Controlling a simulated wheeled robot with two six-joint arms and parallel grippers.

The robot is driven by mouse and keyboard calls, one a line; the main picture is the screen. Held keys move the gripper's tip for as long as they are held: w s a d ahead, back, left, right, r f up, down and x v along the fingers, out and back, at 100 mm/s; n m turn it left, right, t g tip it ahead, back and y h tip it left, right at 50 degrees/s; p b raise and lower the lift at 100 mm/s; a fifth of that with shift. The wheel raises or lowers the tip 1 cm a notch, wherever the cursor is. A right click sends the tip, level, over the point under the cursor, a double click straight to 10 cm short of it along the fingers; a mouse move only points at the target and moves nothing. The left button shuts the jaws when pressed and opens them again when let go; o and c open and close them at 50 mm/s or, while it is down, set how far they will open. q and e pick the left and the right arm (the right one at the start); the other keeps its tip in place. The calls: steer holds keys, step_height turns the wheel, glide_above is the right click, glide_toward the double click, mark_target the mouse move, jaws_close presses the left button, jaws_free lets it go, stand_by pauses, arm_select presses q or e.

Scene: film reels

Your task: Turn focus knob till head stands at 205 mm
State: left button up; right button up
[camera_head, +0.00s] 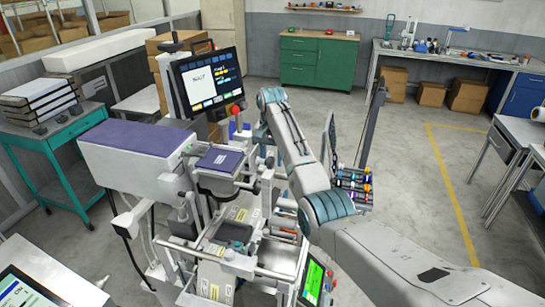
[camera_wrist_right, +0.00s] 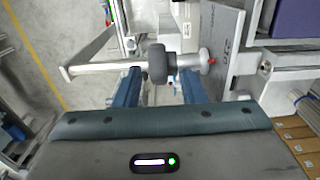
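The machine's purple-grey head (camera_head: 135,150) stands left of centre in the head view, with a smaller purple-topped block (camera_head: 220,160) beside it. In the right wrist view a dark round knob (camera_wrist_right: 157,63) sits on a pale horizontal shaft with a red tip. My right gripper (camera_wrist_right: 160,84) is open, its two blue fingers pointing toward the knob, one on either side, with gaps visible. I cannot tell how deep the knob sits between them. My right arm largely hides the gripper in the head view. My left gripper is not in view. No 205 mm reading is legible.
A monitor (camera_head: 209,79) with a red button stands behind the machine. A green-lit display (camera_head: 314,283) is at its front right. Colourful small items sit in a rack (camera_head: 353,186) right of my arm. A teal cart (camera_head: 62,140) stands left.

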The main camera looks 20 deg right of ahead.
steer(key=shift+w+a, duration=0.1)
steer(key=c, duration=0.8)
steer(key=shift+f, duration=0.1)
steer(key=shift+s+a+t+h, duration=0.1)
steer(key=shift+s+t+h, duration=0.1)
steer(key=shift+t+h, duration=0.7)
steer(key=shift+t, duration=0.7)
steer(key=shift+r+t+h, duration=0.3)
steer(key=shift+t+h, duration=0.1)
steer(key=shift+h, duration=0.1)
